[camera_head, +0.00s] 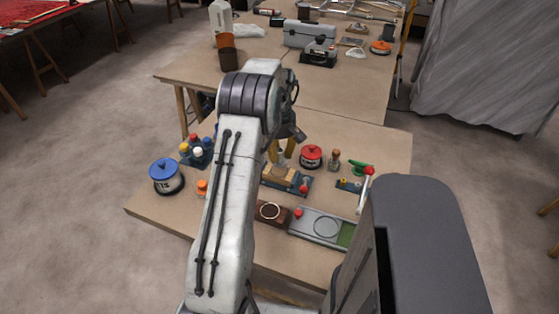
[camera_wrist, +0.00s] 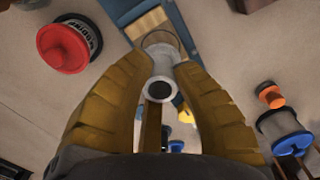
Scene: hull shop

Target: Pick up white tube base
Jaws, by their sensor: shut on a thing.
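My gripper (camera_wrist: 162,66) has its two yellow fingers closed in on a white tube base (camera_wrist: 160,78). In the wrist view it shows as a pale round piece with a dark hole between the fingers; its far part looks grey and glassy. In the head view my gripper (camera_head: 281,152) is over the middle of the near table, with a small pale part of the tube base (camera_head: 281,158) between the fingers. It sits above or just behind a blue and wooden fixture (camera_head: 287,178). I cannot tell whether it touches the fixture. My arm hides part of the table.
A red-lidded can (camera_head: 311,155) stands to the right of the gripper, beside a small brown bottle (camera_head: 334,159). A blue-lidded can (camera_head: 166,175) and small capped bottles (camera_head: 197,151) are at the left. A grey tray (camera_head: 318,225) lies in front.

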